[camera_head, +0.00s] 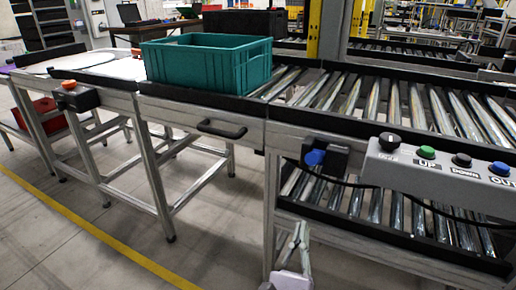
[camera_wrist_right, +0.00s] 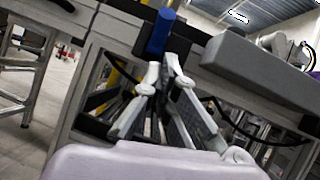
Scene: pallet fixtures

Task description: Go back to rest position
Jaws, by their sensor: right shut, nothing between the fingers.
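My right gripper (camera_head: 299,235) shows at the bottom of the head view, in front of the conveyor frame and below the blue knob (camera_head: 315,157). It is shut and empty. In the right wrist view my right gripper (camera_wrist_right: 163,68) points up toward the blue knob (camera_wrist_right: 160,32), which shows just beyond the fingertips. I cannot tell the exact gap between them. My left gripper is in neither view.
A teal crate (camera_head: 195,65) stands on the conveyor table. A grey control box (camera_head: 440,172) with several buttons juts out at the right. A black handle (camera_head: 221,130) sticks out in front. The floor (camera_head: 75,240) at left is clear.

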